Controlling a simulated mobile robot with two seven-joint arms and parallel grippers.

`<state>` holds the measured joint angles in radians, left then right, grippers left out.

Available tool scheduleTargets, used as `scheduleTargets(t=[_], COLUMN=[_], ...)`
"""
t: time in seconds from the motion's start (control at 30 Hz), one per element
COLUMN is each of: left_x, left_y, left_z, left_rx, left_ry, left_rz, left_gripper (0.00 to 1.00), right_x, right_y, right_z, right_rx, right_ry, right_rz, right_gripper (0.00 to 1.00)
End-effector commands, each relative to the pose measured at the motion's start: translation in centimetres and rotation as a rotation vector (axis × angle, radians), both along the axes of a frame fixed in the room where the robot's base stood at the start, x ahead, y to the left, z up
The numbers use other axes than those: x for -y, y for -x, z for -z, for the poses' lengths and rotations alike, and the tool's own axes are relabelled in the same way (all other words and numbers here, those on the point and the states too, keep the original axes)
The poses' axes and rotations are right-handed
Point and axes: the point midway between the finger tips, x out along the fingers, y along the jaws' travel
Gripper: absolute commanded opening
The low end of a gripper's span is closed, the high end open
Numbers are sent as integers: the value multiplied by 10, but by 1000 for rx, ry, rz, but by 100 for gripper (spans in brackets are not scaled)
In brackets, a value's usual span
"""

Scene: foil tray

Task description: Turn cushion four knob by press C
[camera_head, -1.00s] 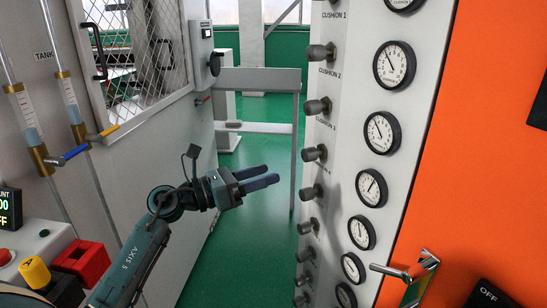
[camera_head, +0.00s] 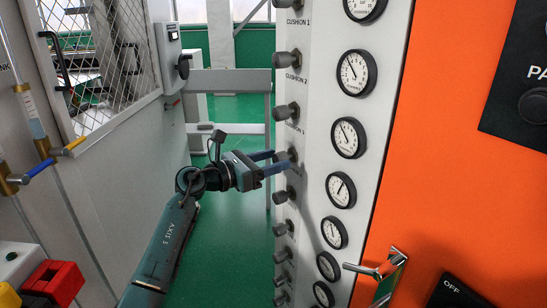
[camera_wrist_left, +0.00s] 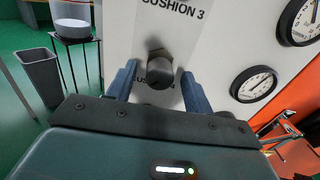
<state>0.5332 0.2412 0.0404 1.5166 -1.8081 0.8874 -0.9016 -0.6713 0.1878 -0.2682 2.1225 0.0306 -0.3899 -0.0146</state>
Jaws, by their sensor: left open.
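The grey panel (camera_head: 312,130) carries a column of dark round knobs with CUSHION labels. My left gripper (camera_head: 281,159) is open at the knob (camera_head: 291,155) just below the CUSHION 3 label. In the left wrist view, this knob (camera_wrist_left: 158,70) stands between the two blue fingers (camera_wrist_left: 157,76), with a visible gap on each side. Another CUSHION label lies below it, its number hidden. No text naming press C is readable. My right gripper is not in view.
Round gauges (camera_head: 347,137) line the panel right of the knobs. An orange panel (camera_head: 445,180) with a metal handle (camera_head: 379,269) stands at right. A mesh-windowed cabinet (camera_head: 95,60) is at left. Green floor (camera_head: 225,245) is clear between.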

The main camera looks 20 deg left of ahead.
Motion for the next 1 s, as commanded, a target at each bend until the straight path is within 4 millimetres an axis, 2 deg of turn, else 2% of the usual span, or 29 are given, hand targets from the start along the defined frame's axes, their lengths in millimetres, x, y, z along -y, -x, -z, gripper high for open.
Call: scheduleTargets(t=[0.37, 0.9, 1.0], left_x=[5, 4, 4], left_y=[-5, -5, -5], left_z=[0, 0, 0], left_rx=[1, 1, -1], left_ry=[-2, -1, 1], left_rz=[0, 0, 0], left_gripper=[52, 8, 7], right_x=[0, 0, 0], right_y=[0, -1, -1], right_z=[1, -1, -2], right_rx=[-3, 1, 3], right_ry=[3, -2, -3], right_rz=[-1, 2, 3], right_gripper=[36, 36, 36])
